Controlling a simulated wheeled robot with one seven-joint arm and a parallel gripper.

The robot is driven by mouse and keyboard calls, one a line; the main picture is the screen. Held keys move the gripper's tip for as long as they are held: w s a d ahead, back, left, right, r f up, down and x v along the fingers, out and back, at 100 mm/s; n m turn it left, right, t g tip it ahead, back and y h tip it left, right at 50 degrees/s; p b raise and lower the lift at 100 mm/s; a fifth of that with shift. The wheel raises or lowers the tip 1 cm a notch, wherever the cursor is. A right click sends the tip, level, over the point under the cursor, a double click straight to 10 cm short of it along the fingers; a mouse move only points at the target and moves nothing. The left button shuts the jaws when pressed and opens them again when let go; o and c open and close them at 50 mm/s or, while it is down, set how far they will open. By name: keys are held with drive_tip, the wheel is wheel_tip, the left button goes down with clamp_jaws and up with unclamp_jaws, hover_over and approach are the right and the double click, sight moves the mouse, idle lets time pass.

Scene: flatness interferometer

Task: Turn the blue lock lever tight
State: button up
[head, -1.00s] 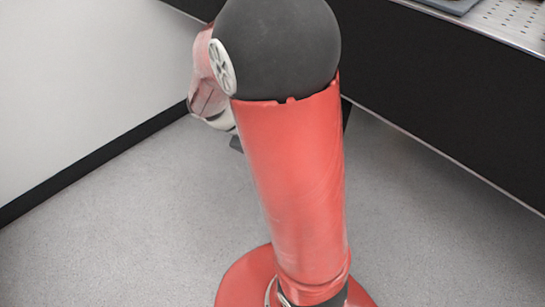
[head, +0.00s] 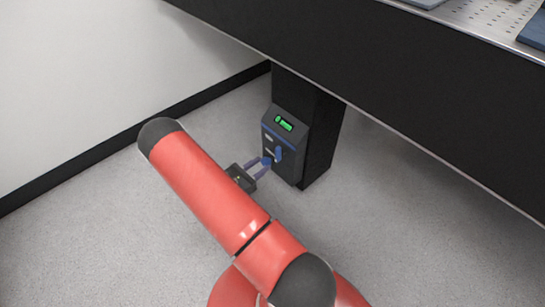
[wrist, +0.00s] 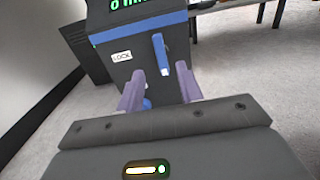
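A dark box (head: 299,127) with a green lit display (head: 285,124) is fixed to a black post under the bench. The blue lock lever (head: 278,154) is on its front. In the wrist view the lever (wrist: 160,52) stands near upright, right of a white LOCK label (wrist: 121,56). A rounded blue part (wrist: 147,103) shows lower down, between my fingers. My gripper (wrist: 160,88) is open, its two purple fingers apart and pointing at the box front. The lever appears beyond and above the fingertips. In the head view my gripper (head: 260,167) is close in front of the lever; contact cannot be told.
The black bench front (head: 400,80) runs overhead, with a perforated top (head: 490,14) at upper right. A white wall (head: 90,80) with a black skirting is at left. The grey floor (head: 400,240) around the box is clear.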

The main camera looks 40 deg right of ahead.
sight(276, 154)
drive_tip(key=d, duration=0.7)
drive_tip(key=shift+w+d, duration=0.2)
drive_tip(key=shift+w, duration=0.05)
drive_tip(key=shift+c, duration=0.2)
clamp_jaws()
